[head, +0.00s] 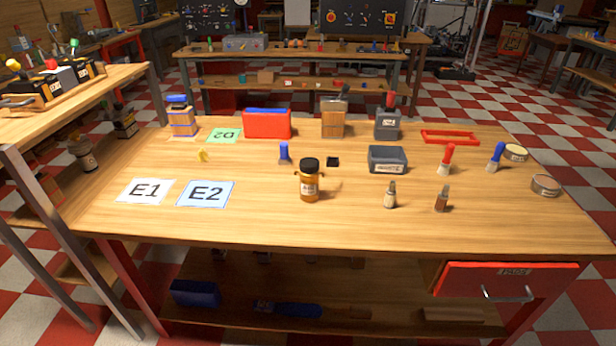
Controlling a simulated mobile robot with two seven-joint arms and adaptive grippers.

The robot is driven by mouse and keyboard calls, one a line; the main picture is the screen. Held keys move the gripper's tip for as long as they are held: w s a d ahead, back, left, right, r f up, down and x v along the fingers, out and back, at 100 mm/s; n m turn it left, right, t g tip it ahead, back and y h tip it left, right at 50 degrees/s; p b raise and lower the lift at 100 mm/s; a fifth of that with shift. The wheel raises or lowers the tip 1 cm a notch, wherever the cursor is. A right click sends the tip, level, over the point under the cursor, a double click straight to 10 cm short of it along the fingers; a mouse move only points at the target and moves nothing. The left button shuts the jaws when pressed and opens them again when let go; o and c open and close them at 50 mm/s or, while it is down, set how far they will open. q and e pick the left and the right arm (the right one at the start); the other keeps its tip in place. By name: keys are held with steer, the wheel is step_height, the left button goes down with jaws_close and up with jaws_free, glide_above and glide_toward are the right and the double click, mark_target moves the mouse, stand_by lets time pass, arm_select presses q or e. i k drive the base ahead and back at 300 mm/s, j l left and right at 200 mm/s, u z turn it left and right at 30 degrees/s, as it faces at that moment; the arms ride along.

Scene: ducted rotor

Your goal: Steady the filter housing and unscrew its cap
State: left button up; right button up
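An amber jar-like container with a black cap (309,164), which looks like the filter housing (309,186), stands upright near the middle of the wooden table. The cap sits on top of it, and a pale label shows on its front. A small part sticks out on each side below the cap. Neither of my grippers is in view, and nothing touches the housing.
Two small bottles (390,195) (441,199) stand to the housing's right. Cards E1 (145,191) and E2 (206,194) lie left. The front strip is clear; a red drawer (508,278) is below.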

mark_target(309, 184)
steer(key=i+j+z, duration=0.2)
steer(key=j, duration=0.3)
steer(key=j+z, duration=0.2)
steer(key=j, duration=0.25)
steer(key=j+z, duration=0.2)
steer(key=j, duration=0.35)
steer(key=i, duration=0.05)
